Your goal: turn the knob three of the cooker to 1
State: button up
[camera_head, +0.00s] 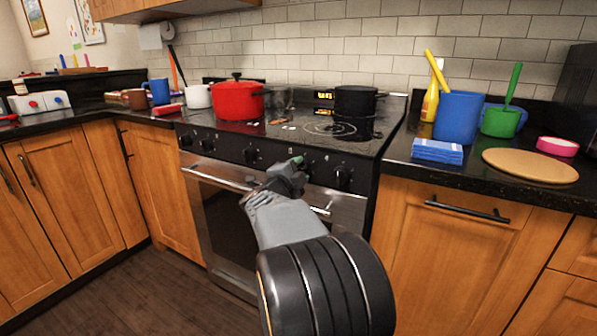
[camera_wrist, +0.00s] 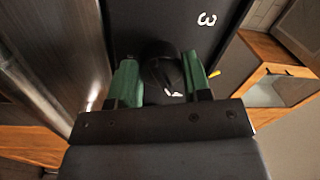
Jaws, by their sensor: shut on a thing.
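The cooker (camera_head: 228,146) stands against the tiled wall with a row of black knobs along its front panel. My gripper (camera_head: 297,163) is at the right part of this panel, and my arm hides much of the knob there. In the wrist view, the green fingers of my gripper (camera_wrist: 162,82) are closed on either side of a black knob (camera_wrist: 160,68), knob three. A white 3 (camera_wrist: 207,19) is printed on the panel beside it. A small white mark shows on the knob, partly cut off; its setting cannot be read.
Another knob (camera_head: 343,177) is close to the right of my gripper. The oven handle (camera_head: 215,179) runs below the knobs. A red pot (camera_head: 238,101) and a black pot (camera_head: 355,101) stand on the hob. The floor (camera_head: 130,285) at left is clear.

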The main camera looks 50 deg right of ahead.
jog(key=o, duration=0.9)
jog(key=shift+a, duration=0.1)
jog(key=p+v, duration=0.3)
jog(key=v, duration=1)
jog(key=shift+a, duration=0.3)
